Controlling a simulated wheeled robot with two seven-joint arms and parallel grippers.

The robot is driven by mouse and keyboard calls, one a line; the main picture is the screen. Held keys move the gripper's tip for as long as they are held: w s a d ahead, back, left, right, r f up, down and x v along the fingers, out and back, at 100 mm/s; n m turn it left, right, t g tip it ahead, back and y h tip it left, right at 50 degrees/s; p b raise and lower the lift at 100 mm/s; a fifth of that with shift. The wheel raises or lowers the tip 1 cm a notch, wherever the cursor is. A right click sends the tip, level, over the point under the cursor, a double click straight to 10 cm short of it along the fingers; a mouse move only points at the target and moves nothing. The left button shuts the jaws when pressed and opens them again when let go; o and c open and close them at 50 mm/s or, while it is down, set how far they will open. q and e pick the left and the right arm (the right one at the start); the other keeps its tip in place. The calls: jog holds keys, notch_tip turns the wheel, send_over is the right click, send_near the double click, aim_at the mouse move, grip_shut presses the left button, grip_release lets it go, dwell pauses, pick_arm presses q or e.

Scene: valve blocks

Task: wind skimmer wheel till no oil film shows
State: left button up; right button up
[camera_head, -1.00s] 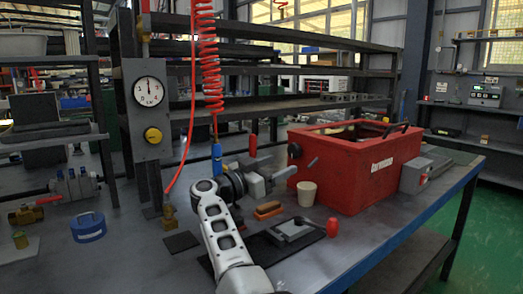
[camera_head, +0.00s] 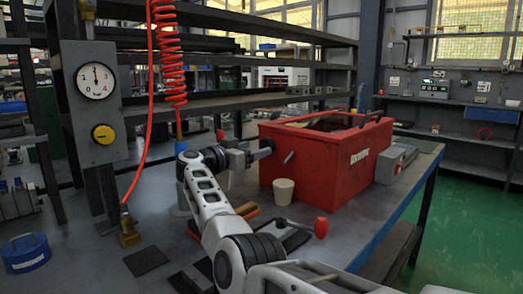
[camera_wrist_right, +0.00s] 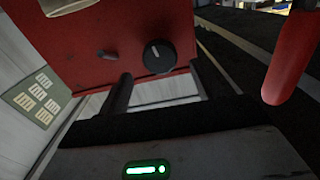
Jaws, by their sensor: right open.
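The red skimmer box (camera_head: 362,163) stands on the bench with its top open. Its contents look dark; I cannot make out an oil film or the wheel. A black round knob with a white mark sits on its side in the right wrist view (camera_wrist_right: 159,57), with a short peg (camera_wrist_right: 107,55) beside it. The peg also shows in the head view (camera_head: 288,157). My right gripper (camera_head: 258,152) is at the box's left face by the knob. Its fingers (camera_wrist_right: 161,80) are open, one on either side of the knob in the wrist picture; contact is unclear. My left gripper is out of view.
A cream cup (camera_head: 284,190) stands close in front of the box. A red-knobbed part (camera_head: 321,228) lies in front of it. A grey switch box (camera_head: 396,163) is at the right. A red rounded handle (camera_wrist_right: 291,60) is close at the wrist view's right. A gauge post (camera_head: 93,100) stands left.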

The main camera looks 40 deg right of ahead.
aim_at(265, 145)
jog(key=d, duration=0.4)
jog(key=shift+w, duration=0.15)
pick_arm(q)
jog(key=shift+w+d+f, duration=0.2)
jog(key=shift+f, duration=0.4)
pick_arm(e)
jog(key=c, duration=1)
jog(key=shift+o, duration=0.2)
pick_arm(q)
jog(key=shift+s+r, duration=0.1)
pick_arm(e)
jog(key=shift+m, duration=0.3)
